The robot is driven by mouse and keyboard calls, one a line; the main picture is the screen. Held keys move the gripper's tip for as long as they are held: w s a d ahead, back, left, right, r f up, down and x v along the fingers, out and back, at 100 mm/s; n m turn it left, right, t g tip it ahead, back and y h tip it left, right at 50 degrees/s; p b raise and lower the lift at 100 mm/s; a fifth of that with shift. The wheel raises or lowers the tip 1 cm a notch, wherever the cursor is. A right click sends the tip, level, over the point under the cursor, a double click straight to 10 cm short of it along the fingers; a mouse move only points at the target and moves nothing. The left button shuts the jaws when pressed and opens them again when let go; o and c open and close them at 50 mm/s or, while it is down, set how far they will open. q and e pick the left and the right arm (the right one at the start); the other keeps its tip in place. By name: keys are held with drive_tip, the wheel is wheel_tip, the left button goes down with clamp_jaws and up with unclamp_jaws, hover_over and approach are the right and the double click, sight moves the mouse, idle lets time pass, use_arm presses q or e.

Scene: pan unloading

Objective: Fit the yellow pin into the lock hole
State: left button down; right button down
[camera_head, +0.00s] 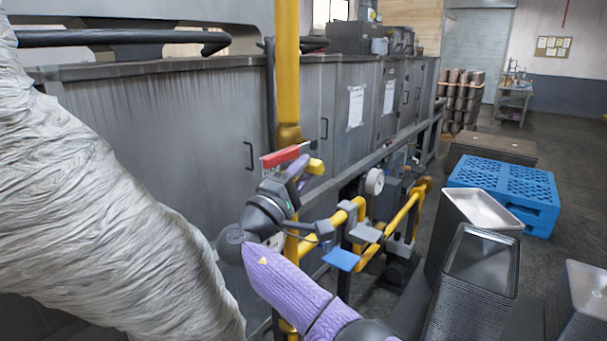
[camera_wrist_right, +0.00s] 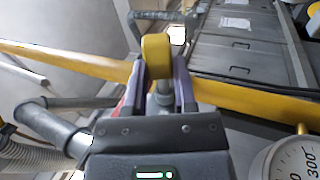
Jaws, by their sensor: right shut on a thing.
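My right gripper (camera_head: 302,172) comes up from the lower right, in front of the grey cabinets and next to the vertical yellow pipe. It is shut on the yellow pin (camera_head: 316,166), whose rounded yellow head shows at the fingertips. A red bar (camera_head: 285,155), perhaps a valve handle, lies just left of the fingers in the head view. I cannot make out the lock hole. My left gripper is not in view.
A yellow pipe (camera_head: 288,70) runs beside the gripper, with more yellow pipework (camera_head: 400,218) to the right. A round gauge (camera_head: 374,181) is close by. A large wrinkled whitish duct (camera_head: 90,190) fills the left. Stacked pans (camera_head: 470,290) and a blue crate (camera_head: 540,221) stand at right.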

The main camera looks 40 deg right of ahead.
drive_tip(key=c, duration=0.7)
unclamp_jaws()
drive_tip(key=o, duration=0.4)
drive_tip(key=shift+s, duration=0.1)
drive_tip(key=shift+c, duration=0.2)
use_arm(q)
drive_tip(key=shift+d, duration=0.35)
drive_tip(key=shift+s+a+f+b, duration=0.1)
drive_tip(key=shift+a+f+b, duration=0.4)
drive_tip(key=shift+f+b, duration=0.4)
use_arm(e)
drive_tip(key=v, duration=1)
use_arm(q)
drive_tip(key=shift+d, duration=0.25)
